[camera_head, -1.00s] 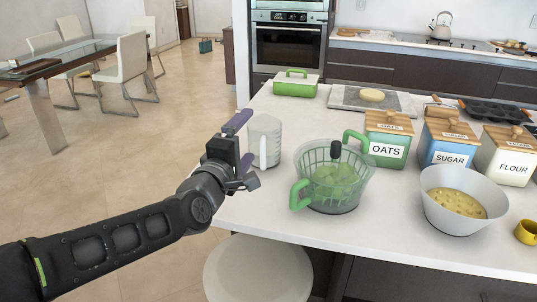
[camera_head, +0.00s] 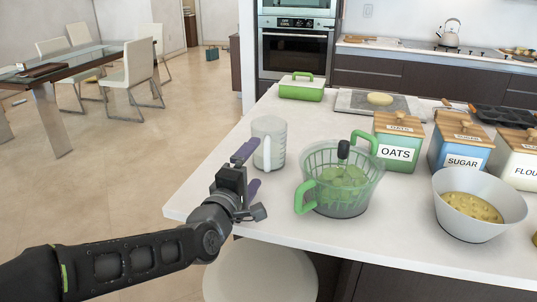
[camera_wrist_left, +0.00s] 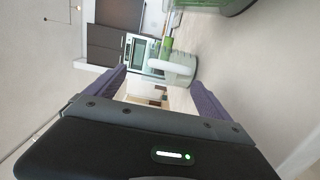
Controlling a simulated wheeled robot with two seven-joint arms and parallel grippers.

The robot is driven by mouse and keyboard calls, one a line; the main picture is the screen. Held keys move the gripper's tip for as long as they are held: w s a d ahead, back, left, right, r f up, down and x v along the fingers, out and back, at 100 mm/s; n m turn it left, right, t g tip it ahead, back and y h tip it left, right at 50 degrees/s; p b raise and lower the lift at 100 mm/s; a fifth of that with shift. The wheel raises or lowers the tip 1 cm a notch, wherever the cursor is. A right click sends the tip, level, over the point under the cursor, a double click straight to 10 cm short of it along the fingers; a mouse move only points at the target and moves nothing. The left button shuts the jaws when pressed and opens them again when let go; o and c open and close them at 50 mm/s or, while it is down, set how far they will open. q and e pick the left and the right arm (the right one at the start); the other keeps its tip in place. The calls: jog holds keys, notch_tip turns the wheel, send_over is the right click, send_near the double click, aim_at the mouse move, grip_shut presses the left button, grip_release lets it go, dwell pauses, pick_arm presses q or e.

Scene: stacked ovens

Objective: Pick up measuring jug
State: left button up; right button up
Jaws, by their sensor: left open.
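The measuring jug (camera_head: 272,141) is a clear, whitish cup with a white handle on its near side. It stands upright on the white counter. My left gripper (camera_head: 248,171) is open and empty at the counter's left edge, just in front of the jug and slightly left of it, apart from it. In the left wrist view the jug (camera_wrist_left: 182,66) lies ahead with its handle toward me. There the purple fingers of the left gripper (camera_wrist_left: 160,88) are spread, with the jug handle beyond the gap between them. My right gripper is not in view.
A green-handled salad spinner (camera_head: 340,180) stands close to the right of the jug. A white bowl (camera_head: 477,205) and the oats (camera_head: 397,152) and sugar (camera_head: 460,160) canisters are farther right. A green box (camera_head: 301,92) is behind. A round stool (camera_head: 262,270) is below the counter edge.

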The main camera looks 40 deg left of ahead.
aim_at(268, 148)
pick_arm(q)
notch_tip(268, 148, down, 3)
jog(key=shift+r, duration=0.2)
jog(key=shift+w+a+r, duration=0.1)
jog(key=shift+w+r, duration=0.2)
jog(key=shift+w, duration=0.15)
jog(key=shift+w+a+p, duration=0.1)
jog(key=shift+w+p, duration=0.2)
jog(key=shift+w, duration=0.2)
jog(key=shift+x, duration=2.8)
jog(key=shift+f, duration=0.1)
jog(key=shift+c, duration=0.3)
jog(key=c, duration=1.7)
